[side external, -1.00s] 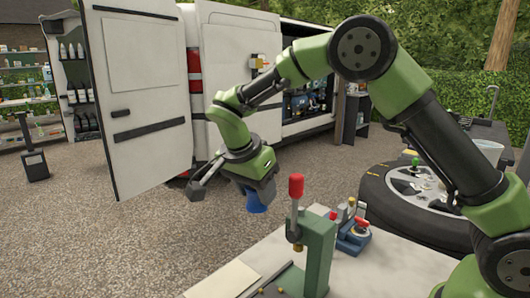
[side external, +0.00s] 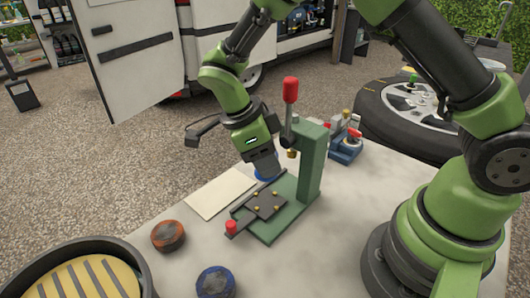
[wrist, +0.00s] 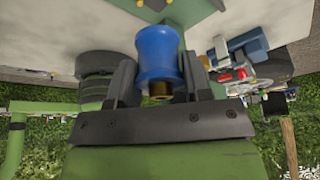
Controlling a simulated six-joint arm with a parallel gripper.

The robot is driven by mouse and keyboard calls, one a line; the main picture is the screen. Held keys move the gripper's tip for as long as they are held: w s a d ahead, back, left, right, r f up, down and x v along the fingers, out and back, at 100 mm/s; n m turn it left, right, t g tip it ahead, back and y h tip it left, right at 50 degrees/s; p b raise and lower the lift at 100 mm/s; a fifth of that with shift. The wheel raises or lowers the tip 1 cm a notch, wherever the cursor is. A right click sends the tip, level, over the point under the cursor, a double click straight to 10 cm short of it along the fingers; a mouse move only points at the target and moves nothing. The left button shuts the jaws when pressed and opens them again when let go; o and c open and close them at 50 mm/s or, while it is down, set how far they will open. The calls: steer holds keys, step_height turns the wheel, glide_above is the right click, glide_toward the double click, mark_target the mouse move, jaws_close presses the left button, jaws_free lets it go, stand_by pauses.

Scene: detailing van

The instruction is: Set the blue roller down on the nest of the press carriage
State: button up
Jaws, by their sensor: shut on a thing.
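The blue roller (wrist: 158,48) is a waisted spool with a brass end. My gripper (wrist: 158,82) is shut on it, with a jaw on each side. In the side view, only a little of the roller (side external: 264,174) shows below my gripper (side external: 263,160), beside the press column. The green press (side external: 312,160) stands on the table with a red-topped lever. Its carriage nest (side external: 266,204) is a dark plate with brass pins, in front of the column and nearer the camera than the roller. The roller appears held above the press base, apart from the nest; the exact gap is unclear.
The press column stands close right of my gripper. A red-knobbed handle (side external: 231,228) is at the carriage's front. A paper sheet (side external: 219,191), a rust puck (side external: 168,235), a blue puck (side external: 215,282) and a yellow-grilled bucket (side external: 90,280) lie around. A blue clamp (side external: 345,145) stands behind.

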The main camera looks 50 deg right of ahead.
steer(key=shift+f, duration=3.35)
steer(key=shift+f, duration=0.45)
steer(key=o, duration=1)
steer(key=v, duration=1)
steer(key=shift+r, duration=0.1)
